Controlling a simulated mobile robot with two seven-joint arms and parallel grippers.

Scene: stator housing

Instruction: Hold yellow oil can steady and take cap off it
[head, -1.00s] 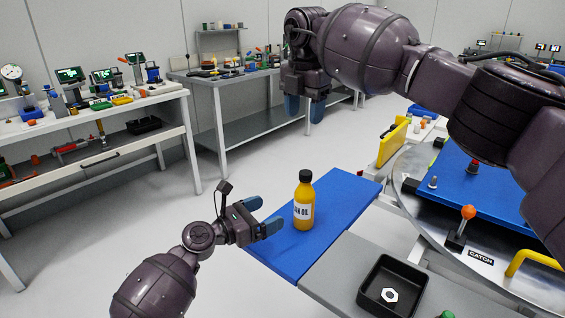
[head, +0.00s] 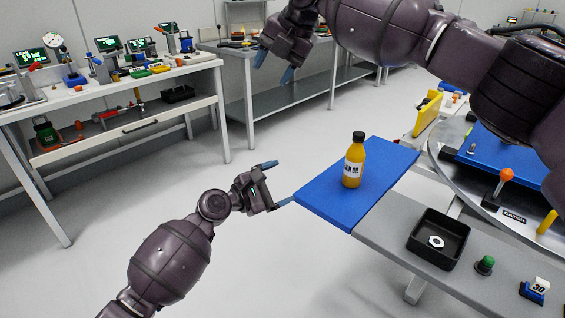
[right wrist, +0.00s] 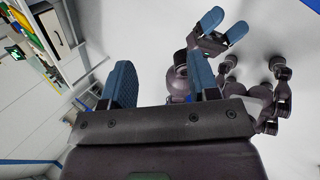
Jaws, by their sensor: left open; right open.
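The yellow oil can (head: 352,170) is a yellow bottle with a white label. It stands upright on the blue mat (head: 330,207), with its black cap (head: 358,136) on top. My left gripper (head: 280,183) is open and empty, left of the can at the mat's left edge, with a gap to the can. My right gripper (head: 273,67) is open and empty, up and left of the can, its fingers pointing down-left. In the right wrist view, its two blue fingers (right wrist: 163,88) are apart with nothing between them, and my left gripper (right wrist: 222,30) shows beyond.
A black tray (head: 438,240) with a white nut lies on the grey table, right of the mat. A green button (head: 485,264) and a round metal table (head: 447,165) are further right. A workbench with instruments (head: 110,100) stands at the left. Open floor lies between.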

